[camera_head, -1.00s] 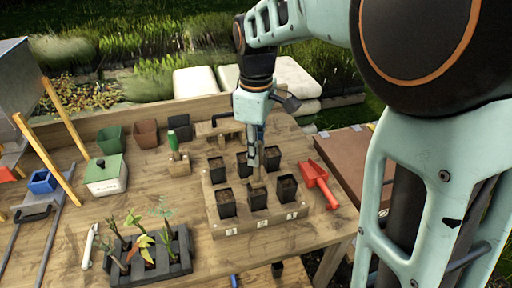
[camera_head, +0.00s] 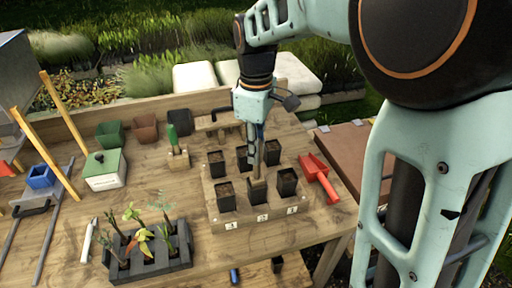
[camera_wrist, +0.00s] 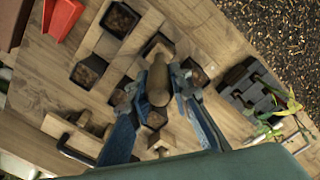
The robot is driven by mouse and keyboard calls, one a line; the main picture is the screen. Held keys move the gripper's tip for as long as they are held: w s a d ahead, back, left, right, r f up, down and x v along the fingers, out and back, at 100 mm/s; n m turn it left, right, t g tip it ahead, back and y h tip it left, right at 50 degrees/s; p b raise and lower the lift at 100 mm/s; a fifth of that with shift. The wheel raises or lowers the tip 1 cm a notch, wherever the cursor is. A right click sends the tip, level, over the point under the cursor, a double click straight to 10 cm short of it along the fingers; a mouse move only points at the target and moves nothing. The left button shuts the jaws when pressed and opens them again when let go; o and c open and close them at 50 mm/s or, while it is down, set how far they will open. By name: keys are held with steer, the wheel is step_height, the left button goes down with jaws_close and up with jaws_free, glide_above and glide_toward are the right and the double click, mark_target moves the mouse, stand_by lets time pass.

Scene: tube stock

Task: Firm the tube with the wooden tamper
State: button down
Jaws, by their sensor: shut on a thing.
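My gripper (camera_head: 254,132) is shut on the wooden tamper (camera_head: 258,181) and holds it roughly upright over the wooden rack (camera_head: 235,229). The tamper's lower end is at the mouth of the front middle black tube (camera_head: 258,197). I cannot tell how deep it reaches, as the tube's wall and the tamper hide the soil there. In the wrist view the tamper (camera_wrist: 158,84) sits between both fingers, in line with that tube (camera_wrist: 158,44). The other tubes, such as the front left one (camera_head: 225,198) and front right one (camera_head: 287,183), stand around it with brown soil inside.
A red scoop (camera_head: 320,178) lies right of the rack. A green-handled tool (camera_head: 173,134) stands in a wooden block behind left. A dark tray of seedlings (camera_head: 160,260) and a green-lidded box (camera_head: 105,170) are left. Bare tabletop lies between box and rack.

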steer(key=shift+f, duration=0.15)
steer(key=shift+f+b, duration=0.4)
steer(key=shift+f, duration=0.15)
steer(key=shift+s+f, duration=0.1)
steer(key=shift+f, duration=0.75)
stand_by(2.0)
steer(key=shift+r, duration=0.1)
steer(key=shift+r+p, duration=4.2)
steer(key=shift+r, duration=1.3)
